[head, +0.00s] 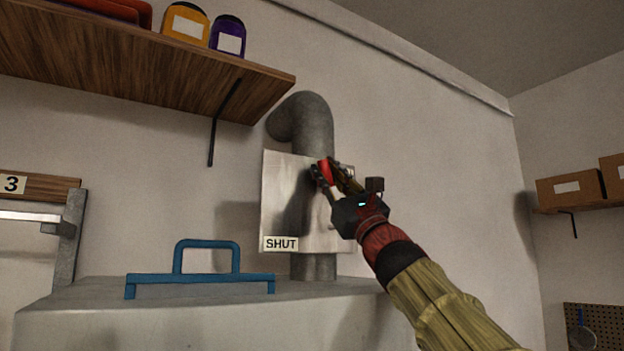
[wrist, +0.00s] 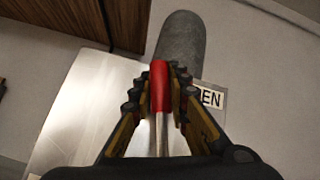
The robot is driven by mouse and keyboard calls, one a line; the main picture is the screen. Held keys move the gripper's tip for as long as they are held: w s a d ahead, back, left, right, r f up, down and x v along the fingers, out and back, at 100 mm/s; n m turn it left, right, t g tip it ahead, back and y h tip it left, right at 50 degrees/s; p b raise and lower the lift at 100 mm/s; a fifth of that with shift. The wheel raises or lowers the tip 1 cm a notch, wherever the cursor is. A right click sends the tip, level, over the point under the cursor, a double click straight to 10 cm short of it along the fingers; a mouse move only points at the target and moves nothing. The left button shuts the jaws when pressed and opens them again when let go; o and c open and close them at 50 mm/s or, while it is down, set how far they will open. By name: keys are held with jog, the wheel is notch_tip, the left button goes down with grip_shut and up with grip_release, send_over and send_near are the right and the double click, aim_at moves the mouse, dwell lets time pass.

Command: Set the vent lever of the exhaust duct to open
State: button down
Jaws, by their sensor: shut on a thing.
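The exhaust duct (head: 315,122) is a grey pipe that bends at its top and runs down behind a pale metal plate (head: 277,195). The plate has a SHUT label (head: 281,244) at its lower left. In the wrist view a label ending in "EN" (wrist: 212,98) shows at the plate's right side, partly hidden by my gripper. The vent lever has a red grip (head: 325,172) and a metal shaft (wrist: 157,135). My gripper (wrist: 161,85) is shut on the red grip, near the plate's upper right. The lever's pivot is hidden.
A wooden shelf (head: 150,62) with jars hangs at upper left, close to the duct's bend. A blue handle frame (head: 200,281) stands on the grey surface (head: 90,300) below. Boxes sit on a shelf at right. The wall right of the plate is clear.

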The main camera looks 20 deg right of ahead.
jog(key=shift+w+d+r+m+t+h+b, duration=0.1)
jog(key=shift+d+m+t+h+b, duration=0.15)
jog(key=shift+m+h, duration=0.55)
jog(key=shift+w+d+m+t+h+b, duration=0.1)
jog(key=shift+d+m+t+h, duration=0.2)
jog(key=shift+m+h, duration=0.5)
jog(key=shift+d, duration=0.1)
jog(key=c, duration=1.7)
grip_release()
jog(key=shift+s, duration=0.1)
jog(key=shift+v, duration=3.7)
jog(key=shift+d, duration=0.1)
